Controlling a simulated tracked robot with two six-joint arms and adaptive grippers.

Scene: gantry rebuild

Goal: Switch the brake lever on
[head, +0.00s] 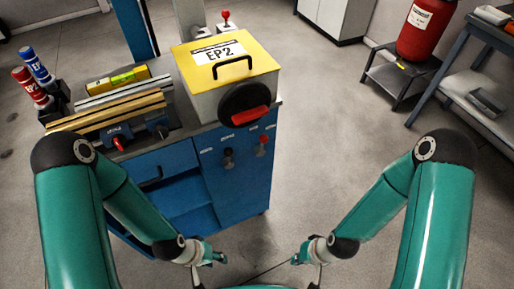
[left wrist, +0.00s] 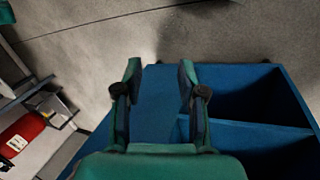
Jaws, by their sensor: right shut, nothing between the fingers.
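The frames do not make clear which control is the brake lever. The blue cabinet (head: 240,183) has a black-knobbed lever (head: 228,153) and a red-knobbed lever (head: 263,141) on its front, with labels too small to read. A red-knobbed lever (head: 226,17) stands behind the yellow-lidded EP2 box (head: 205,102). A black disc (head: 236,98) with a red handle is on that box. My left gripper (head: 220,258) is low before the cabinet, apart from all levers; the left wrist view shows its fingers (left wrist: 158,82) open and empty. My right gripper (head: 296,260) is low too, shut and empty.
A vice (head: 135,136) with a red-tipped handle, a yellow level (head: 118,80) and red and blue cans (head: 30,84) are on the cabinet's left side. A red cylinder (head: 424,32) stands on a low stand at right. The floor right of the cabinet is clear.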

